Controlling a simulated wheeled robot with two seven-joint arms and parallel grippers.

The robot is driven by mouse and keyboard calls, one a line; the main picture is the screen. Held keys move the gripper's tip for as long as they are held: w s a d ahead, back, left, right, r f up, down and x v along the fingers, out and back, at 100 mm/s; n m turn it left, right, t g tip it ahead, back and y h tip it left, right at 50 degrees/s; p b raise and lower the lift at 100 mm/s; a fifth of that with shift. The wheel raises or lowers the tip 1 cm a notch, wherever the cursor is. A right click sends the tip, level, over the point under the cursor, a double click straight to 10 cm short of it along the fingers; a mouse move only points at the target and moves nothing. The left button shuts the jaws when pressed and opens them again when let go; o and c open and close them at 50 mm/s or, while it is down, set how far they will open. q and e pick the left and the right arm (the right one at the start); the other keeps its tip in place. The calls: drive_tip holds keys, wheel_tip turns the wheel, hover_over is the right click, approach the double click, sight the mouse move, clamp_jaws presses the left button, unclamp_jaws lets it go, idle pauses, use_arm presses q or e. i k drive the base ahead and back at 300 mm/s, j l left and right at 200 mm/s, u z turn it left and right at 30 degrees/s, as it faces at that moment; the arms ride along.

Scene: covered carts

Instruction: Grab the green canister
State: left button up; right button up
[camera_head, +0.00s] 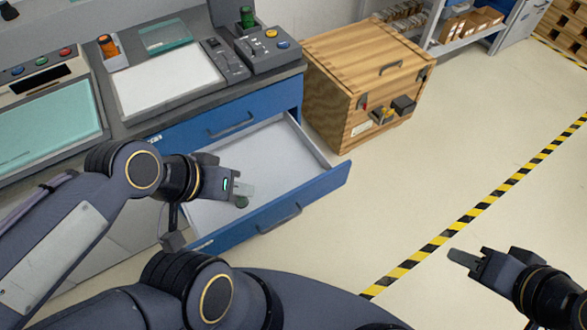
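Another green cylinder (247,16) stands on the grey console at the back of the counter. My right gripper (463,259) is over the floor at the lower right, away from the drawer. Its finger opening is not clear.
The blue drawer front (290,213) juts out from the counter. A wooden box (350,75) stands on the floor to its right. An orange cylinder (107,46) is on the counter. The floor at right, crossed by a yellow-black stripe (440,239), is clear.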

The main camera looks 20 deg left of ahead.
sight(243, 202)
drive_tip(key=u, duration=1.35)
